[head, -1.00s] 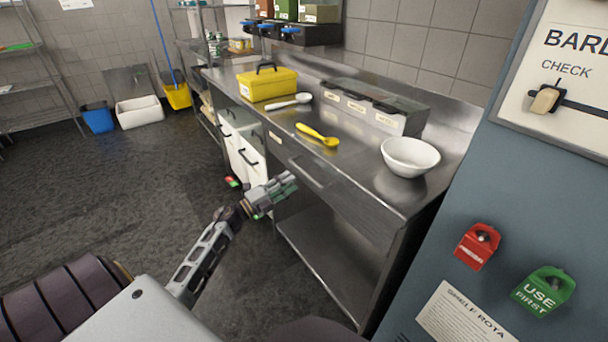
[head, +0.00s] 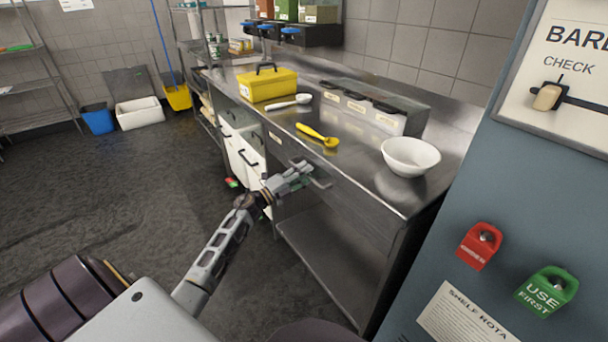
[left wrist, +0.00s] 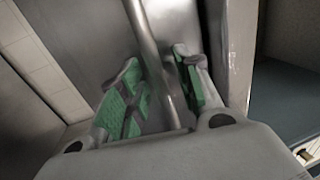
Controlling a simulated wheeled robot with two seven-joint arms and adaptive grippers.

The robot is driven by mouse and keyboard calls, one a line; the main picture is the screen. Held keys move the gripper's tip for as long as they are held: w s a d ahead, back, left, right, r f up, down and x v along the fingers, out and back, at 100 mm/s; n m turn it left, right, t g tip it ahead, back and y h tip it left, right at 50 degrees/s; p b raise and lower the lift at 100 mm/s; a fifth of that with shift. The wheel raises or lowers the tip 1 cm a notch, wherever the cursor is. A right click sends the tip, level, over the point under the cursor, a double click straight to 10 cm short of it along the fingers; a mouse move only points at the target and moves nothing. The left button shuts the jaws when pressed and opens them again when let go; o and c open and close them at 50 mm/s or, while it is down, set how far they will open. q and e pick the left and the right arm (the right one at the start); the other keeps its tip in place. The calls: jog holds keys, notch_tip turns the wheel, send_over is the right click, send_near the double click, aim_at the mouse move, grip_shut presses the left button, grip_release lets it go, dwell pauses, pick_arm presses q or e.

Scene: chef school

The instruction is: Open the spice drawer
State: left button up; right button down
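The drawer (head: 345,198) is a steel front under the worktop's edge, with a small pale label at its left end. It looks shut. Its bar handle (head: 320,183) is at the middle of the front. My left gripper (head: 303,173) is at the handle, hiding part of it. In the left wrist view the metal handle bar (left wrist: 148,40) runs between the two green-padded fingers (left wrist: 160,95). The fingers are apart on either side of the bar; I cannot tell whether they touch it. My right gripper is in neither view.
A lower shelf (head: 325,255) is below. A blue-grey panel (head: 500,200) stands at right.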

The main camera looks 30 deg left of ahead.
pick_arm(q)
jog(key=shift+c, duration=0.3)
grip_shut()
jog(key=shift+s, duration=0.15)
